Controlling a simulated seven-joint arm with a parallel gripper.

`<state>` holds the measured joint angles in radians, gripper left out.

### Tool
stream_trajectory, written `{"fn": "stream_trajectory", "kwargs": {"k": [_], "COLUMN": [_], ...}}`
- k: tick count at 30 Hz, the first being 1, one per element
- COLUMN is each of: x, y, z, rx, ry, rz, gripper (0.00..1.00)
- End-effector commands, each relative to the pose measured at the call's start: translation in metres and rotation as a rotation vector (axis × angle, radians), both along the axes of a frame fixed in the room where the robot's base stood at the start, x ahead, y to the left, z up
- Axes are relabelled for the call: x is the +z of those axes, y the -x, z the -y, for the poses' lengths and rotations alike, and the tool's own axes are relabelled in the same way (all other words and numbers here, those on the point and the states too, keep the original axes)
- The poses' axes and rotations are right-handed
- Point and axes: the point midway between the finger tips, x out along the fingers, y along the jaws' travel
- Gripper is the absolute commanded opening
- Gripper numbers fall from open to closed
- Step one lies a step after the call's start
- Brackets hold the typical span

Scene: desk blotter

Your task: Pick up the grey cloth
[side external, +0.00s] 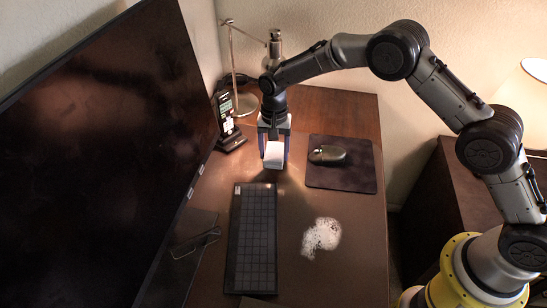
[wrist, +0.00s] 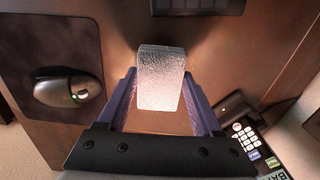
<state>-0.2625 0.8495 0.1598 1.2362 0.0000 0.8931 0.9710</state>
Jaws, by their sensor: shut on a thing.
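The grey cloth (wrist: 161,78) looks like a thick, pale, rough-textured rectangular block. In the wrist view it sits between the two blue-purple fingers of my gripper (wrist: 160,92), which is shut on it. In the side external view my gripper (side external: 273,148) points down over the desk beyond the far end of the keyboard, with the pale cloth (side external: 274,156) between its fingers. I cannot tell from these views whether the cloth's lower end touches the desk.
A white speckled patch (side external: 321,236) lies on the desk, right of the keyboard (side external: 251,238). A mouse (side external: 327,155) rests on a dark pad (side external: 345,178) to the right. A phone (side external: 227,118) and a lamp stand (side external: 240,103) are behind. A large monitor (side external: 100,150) fills the left.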

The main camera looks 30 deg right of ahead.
Motion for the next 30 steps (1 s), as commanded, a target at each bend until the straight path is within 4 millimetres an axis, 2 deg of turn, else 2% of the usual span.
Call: {"fn": "stream_trajectory", "kwargs": {"k": [9,15,21,30], "x": [0.061,0.077,0.088,0.094], "y": [0.055,0.094,0.12,0.133], "z": [0.015,0.025,0.032,0.036], "rx": [0.0,0.0,0.0,0.0], "ry": [0.001,0.0,0.001,0.001], "rz": [-0.002,-0.001,-0.002,-0.002], "gripper": [0.15,0.15,0.15,0.15]}}
